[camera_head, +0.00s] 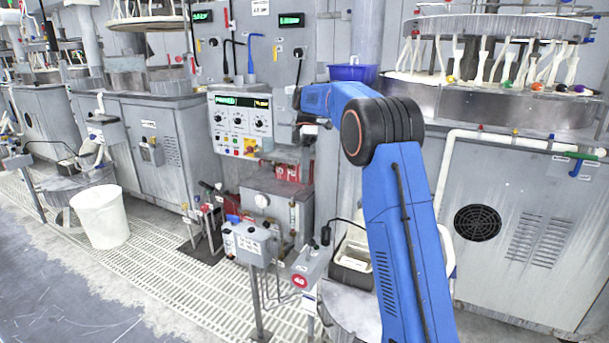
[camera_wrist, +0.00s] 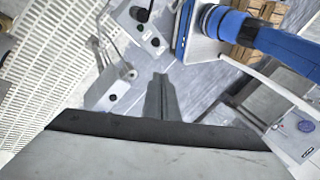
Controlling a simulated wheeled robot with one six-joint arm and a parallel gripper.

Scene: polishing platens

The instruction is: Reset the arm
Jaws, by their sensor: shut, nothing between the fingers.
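My blue arm (camera_head: 400,210) rises from the bottom of the head view, bends at a black joint and reaches left, in front of the control panel. In the wrist view my gripper (camera_wrist: 161,84) shows as narrow dark fingers close together, with nothing held between them. The fingers sit over the floor area, right of a grey control box (camera_wrist: 113,93) and apart from it. In the head view the gripper is small and partly hidden by the arm, so its fingers are not clear there.
The control panel (camera_head: 240,122) stands behind the arm's end. A blue bowl (camera_head: 352,73) sits behind the arm. Button boxes on posts, one with a red sign (camera_head: 300,281), stand in front. A white bin (camera_head: 100,217) stands on the left. The grated floor (camera_head: 180,270) is open at lower left.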

